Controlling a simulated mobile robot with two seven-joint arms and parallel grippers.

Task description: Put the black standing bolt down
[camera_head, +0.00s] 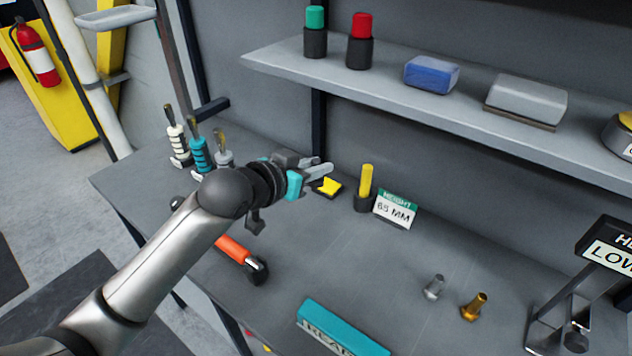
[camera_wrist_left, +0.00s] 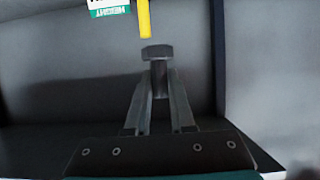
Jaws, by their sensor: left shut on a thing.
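My left gripper (camera_head: 322,168) reaches in from the left over the back of the grey table. In the left wrist view, its two fingers (camera_wrist_left: 159,85) are closed on a dark grey bolt with a hex head (camera_wrist_left: 157,52). The head faces away from the palm, beyond the fingertips, and the shank is between the fingers. In the head view I cannot make the held bolt out. A silver-grey bolt (camera_head: 434,287) and a brass bolt (camera_head: 474,307) stand on the table to the right, apart from the gripper. My right gripper is not in view.
A yellow-topped black holder (camera_head: 364,188) and a "HEIGHT 6.5 MM" sign (camera_head: 396,209) stand right of the gripper. Screwdrivers (camera_head: 199,150) stand left, with an orange-handled tool (camera_head: 236,252) nearer. A shelf (camera_head: 400,92) overhangs the back. The middle of the table (camera_head: 350,265) is clear.

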